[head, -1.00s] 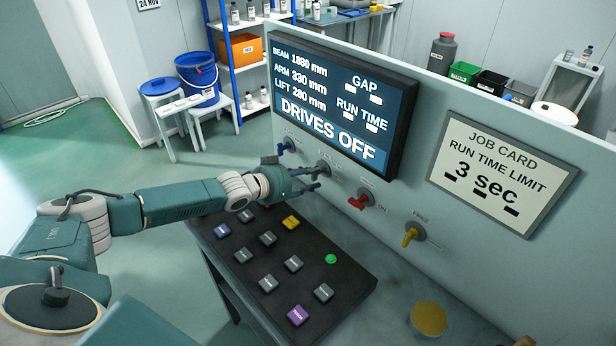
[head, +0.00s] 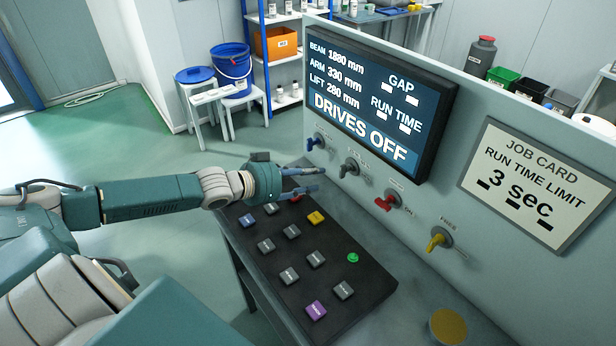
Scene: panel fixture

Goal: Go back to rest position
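My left gripper (head: 305,180) reaches in from the left on its teal arm. Its two dark fingers are apart with nothing between them. It hangs above the far left part of the black button console (head: 317,257), clear of the panel's knobs, and partly covers a red button (head: 295,198). The panel (head: 360,215) carries a blue knob (head: 315,141), a grey knob (head: 349,166), a red knob (head: 387,202) and a yellow knob (head: 437,240). The screen (head: 372,105) reads DRIVES OFF. My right gripper is not in view.
The job card (head: 535,185) on the panel reads run time limit 3 sec. A round yellow pad (head: 448,326) lies at the lower right. A blue bucket (head: 234,70) and stools stand behind on the left. Open floor lies between them and my arm.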

